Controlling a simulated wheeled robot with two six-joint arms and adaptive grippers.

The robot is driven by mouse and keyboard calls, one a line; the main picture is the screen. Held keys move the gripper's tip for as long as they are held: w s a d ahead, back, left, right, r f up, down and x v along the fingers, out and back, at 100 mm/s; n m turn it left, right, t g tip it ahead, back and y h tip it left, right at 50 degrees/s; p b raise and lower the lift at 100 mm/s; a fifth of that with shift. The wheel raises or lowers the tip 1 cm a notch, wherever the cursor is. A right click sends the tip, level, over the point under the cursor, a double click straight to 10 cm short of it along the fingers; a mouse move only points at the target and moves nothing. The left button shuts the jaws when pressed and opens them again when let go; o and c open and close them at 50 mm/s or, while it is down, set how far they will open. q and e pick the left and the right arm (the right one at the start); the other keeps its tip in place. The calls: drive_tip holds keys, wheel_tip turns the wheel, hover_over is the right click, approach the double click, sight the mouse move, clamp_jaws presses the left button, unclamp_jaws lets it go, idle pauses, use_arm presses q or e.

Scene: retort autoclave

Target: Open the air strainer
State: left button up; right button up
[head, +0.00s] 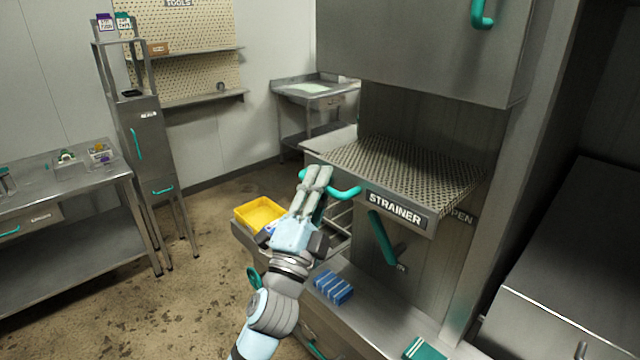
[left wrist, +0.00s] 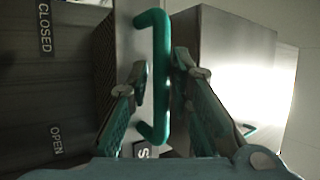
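The air strainer is a steel drawer-like unit with a perforated top (head: 405,165) and a front plate marked STRAINER (head: 396,208). A teal bar handle (head: 345,191) sits at the left of its front. My left gripper (head: 316,178) reaches up to this handle and covers part of it. In the left wrist view the handle (left wrist: 160,75) stands between the two fingertips of my left gripper (left wrist: 162,72), with narrow gaps on both sides. The fingers are apart. My right gripper is out of view.
A teal lever (head: 382,238) is below the strainer front, near an OPEN label (head: 461,217). CLOSED (left wrist: 45,28) and OPEN (left wrist: 56,139) labels show in the left wrist view. A yellow tray (head: 259,213) and blue block (head: 333,287) are nearby. Floor at left is clear.

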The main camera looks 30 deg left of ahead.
use_arm(q)
drive_tip(key=v, duration=1.2)
idle(0.3)
